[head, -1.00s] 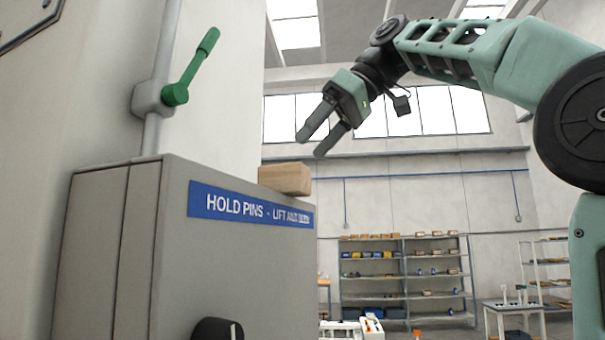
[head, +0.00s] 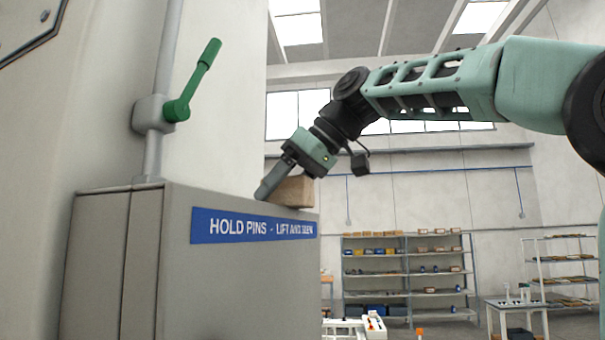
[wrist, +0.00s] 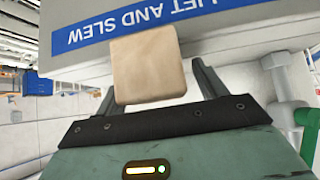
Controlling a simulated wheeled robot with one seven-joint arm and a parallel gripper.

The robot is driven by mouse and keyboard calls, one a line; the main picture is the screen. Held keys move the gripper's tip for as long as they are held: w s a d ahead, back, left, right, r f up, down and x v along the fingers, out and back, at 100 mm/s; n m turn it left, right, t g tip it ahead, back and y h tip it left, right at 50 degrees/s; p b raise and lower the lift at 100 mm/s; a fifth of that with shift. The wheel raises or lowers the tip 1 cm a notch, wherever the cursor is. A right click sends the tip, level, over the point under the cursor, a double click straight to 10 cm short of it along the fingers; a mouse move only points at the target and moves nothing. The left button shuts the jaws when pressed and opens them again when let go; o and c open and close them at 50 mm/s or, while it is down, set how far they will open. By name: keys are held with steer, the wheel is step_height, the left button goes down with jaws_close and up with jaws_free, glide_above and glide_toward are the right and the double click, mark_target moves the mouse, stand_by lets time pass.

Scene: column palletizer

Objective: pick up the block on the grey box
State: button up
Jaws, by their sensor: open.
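The wooden block (head: 292,191) sits on top of the grey box (head: 240,275), near its far right end. My gripper (head: 268,190) reaches down to the block from the upper right. One finger shows in front of the block in the head view, and the other is hidden.
A blue label strip (head: 250,226) runs along the box's side. A vertical pole (head: 160,90) with a green lever (head: 195,80) rises from the box at the left. Shelves (head: 408,275) and a table (head: 515,305) stand far behind.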

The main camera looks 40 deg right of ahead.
steer(key=c, duration=1.1)
steer(key=shift+r, duration=0.1)
